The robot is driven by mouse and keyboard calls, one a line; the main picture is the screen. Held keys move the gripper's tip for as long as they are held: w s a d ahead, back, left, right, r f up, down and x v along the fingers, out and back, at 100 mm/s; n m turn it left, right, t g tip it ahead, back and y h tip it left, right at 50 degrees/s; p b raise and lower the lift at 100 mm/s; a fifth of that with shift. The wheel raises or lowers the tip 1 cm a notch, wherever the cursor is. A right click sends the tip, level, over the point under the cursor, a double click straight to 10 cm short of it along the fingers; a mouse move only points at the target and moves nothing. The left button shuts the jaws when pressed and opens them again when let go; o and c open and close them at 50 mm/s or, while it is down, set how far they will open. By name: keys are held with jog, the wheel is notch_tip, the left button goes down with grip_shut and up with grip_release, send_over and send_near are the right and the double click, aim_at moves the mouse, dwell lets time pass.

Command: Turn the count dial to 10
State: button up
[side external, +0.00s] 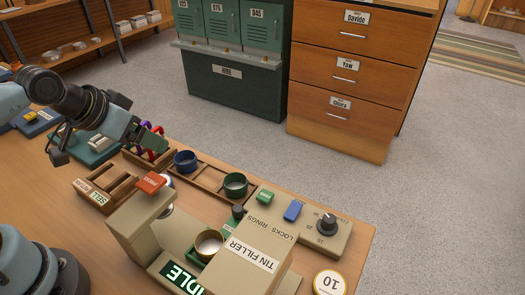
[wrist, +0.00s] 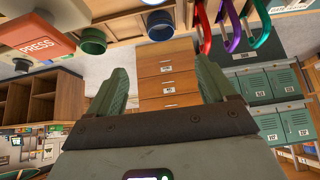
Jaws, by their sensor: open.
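The count dial (side external: 327,222) is a black knob with a pale mark on a beige panel at the right end of the tin filler (side external: 250,255). Small numbers stand around it, too small to read surely, and I cannot tell which one it points to. My gripper (side external: 152,140) is up at the left, above the wooden racks and well apart from the dial. In the wrist view my gripper (wrist: 166,85) has its two green fingers spread with nothing between them.
An open tin (side external: 209,243) sits in the filler. A display (side external: 181,277) reads IDLE. A round "10" disc (side external: 328,283) lies at the front.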

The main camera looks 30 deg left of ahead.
jog(key=w+d+r+m, duration=0.1)
jog(key=d+m, duration=0.1)
jog(key=w+d+r+m+g, duration=0.1)
jog(key=w+d, duration=0.1)
jog(key=w+d+r+m+h, duration=0.1)
jog(key=d+r+m, duration=0.1)
jog(key=shift+w+r+m, duration=0.1)
jog(key=shift+w+m, duration=0.2)
jog(key=c, duration=0.5)
jog(key=m+g, duration=0.6)
jog(key=m, duration=1.4)
send_over(330, 219)
notch_tip(330, 219, down, 3)
jog(key=shift+y, duration=0.4)
notch_tip(330, 219, down, 12)
jog(key=shift+r, duration=0.1)
grip_shut()
